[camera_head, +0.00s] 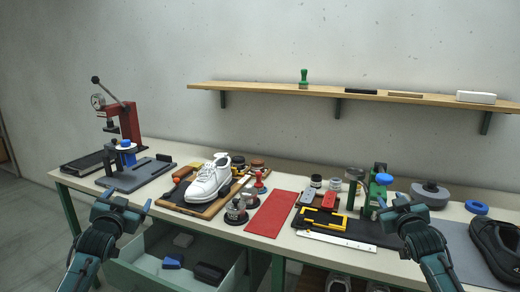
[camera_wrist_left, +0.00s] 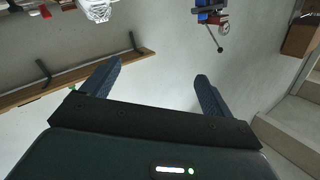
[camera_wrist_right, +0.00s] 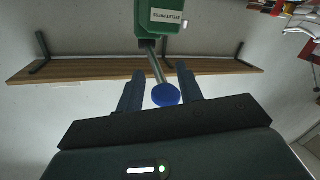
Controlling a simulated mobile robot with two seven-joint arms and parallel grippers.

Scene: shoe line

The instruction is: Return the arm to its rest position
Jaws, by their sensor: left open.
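My left gripper (camera_head: 130,198) is in front of the table's left end in the head view. In the left wrist view its two fingers (camera_wrist_left: 158,85) stand wide apart with nothing between them. My right gripper (camera_head: 395,199) is at the table's front right, before the green press (camera_head: 371,190). In the right wrist view its fingers (camera_wrist_right: 160,85) are apart, less widely than the left's. The press's blue round knob (camera_wrist_right: 166,95) shows between them in the picture; a gap shows to the left finger. Whether it lies between the fingers in depth I cannot tell.
A white shoe (camera_head: 208,180) is on a wooden board. A red mat (camera_head: 272,214), black tray with yellow frame (camera_head: 325,222), red press (camera_head: 128,122) and black shoe (camera_head: 495,245) are on the table. An open drawer (camera_head: 150,275) juts out beneath, right of my left gripper.

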